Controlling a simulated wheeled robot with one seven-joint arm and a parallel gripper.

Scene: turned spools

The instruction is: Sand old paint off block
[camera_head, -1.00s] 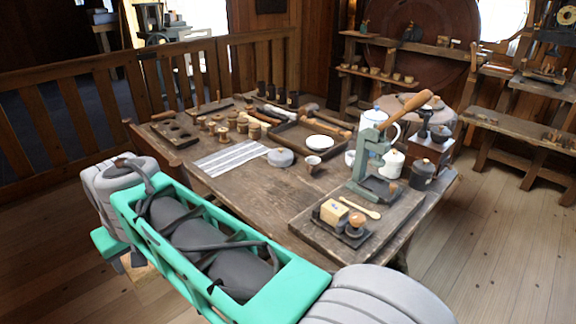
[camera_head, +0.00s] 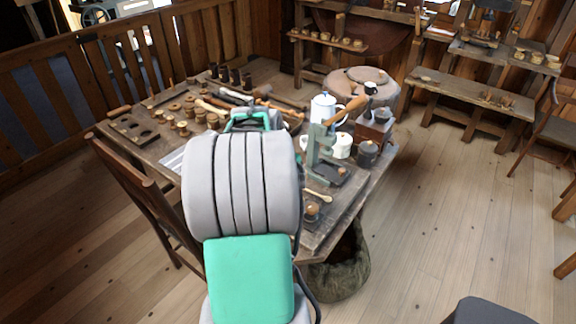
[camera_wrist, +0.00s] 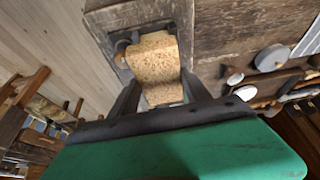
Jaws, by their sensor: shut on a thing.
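A tan, speckled block (camera_wrist: 154,58) sits between the two dark fingers of my gripper (camera_wrist: 160,82) in the wrist view. The fingers are shut on its sides. The block is at a small dark tray (camera_wrist: 183,14); I cannot tell whether it is lifted clear. A round knobbed piece (camera_wrist: 121,46) is close beside the block, and its wooden top (camera_head: 312,210) shows in the head view. I cannot make out old paint on the block.
A green press (camera_head: 316,152) with a wooden handle stands on the board just right of my arm, near a wooden spoon (camera_head: 318,196). Lidded pots (camera_head: 367,153) and a coffee mill (camera_head: 374,132) are at the right. Spools and tools crowd the far table. A chair (camera_head: 135,190) stands left.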

